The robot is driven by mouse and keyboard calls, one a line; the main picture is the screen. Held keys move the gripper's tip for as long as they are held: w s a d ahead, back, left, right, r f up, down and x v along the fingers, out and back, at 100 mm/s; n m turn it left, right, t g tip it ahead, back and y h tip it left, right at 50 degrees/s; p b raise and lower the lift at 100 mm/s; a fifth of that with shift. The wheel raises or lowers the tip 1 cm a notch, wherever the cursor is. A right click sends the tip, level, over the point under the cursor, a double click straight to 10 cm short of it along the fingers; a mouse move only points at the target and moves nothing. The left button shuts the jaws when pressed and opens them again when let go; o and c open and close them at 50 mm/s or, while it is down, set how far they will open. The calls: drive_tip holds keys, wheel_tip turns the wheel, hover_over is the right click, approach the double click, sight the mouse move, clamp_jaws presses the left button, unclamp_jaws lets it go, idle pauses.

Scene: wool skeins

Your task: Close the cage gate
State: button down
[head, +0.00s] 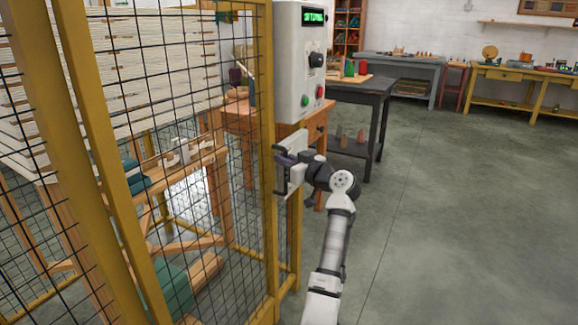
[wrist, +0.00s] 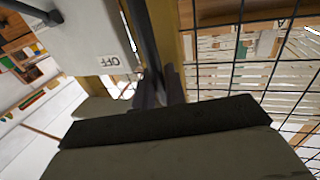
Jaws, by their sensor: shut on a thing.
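The cage gate (head: 268,215) is a yellow frame with black wire mesh, filling the left of the head view. Its mesh (wrist: 230,62) also shows at the right of the wrist view. A dark upright bar handle (wrist: 139,32) runs down between my fingers in the wrist view. My gripper (head: 284,158) is shut on this handle, beside a pale plate on the yellow post; the fingers also show in the wrist view (wrist: 160,88). My gripper hides part of the handle. I cannot tell how wide any gap at the frame's edge is.
A grey control box (head: 298,62) with a display, knob and buttons sits just above my gripper. Wooden racks (head: 130,60) and a bench stand behind the mesh. A dark table (head: 365,95) stands behind. The grey floor on the right is clear.

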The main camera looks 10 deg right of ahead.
drive_tip(key=shift+w+a+r, duration=0.1)
drive_tip(key=shift+w+a, duration=0.15)
drive_tip(key=shift+a, duration=0.1)
drive_tip(key=c, duration=1.5)
unclamp_jaws()
drive_tip(key=shift+w, duration=0.1)
drive_tip(key=shift+c, duration=0.2)
drive_tip(key=shift+a, duration=0.1)
drive_tip(key=v, duration=1.4)
drive_tip(key=shift+d+b, duration=0.25)
drive_tip(key=shift+b, duration=0.1)
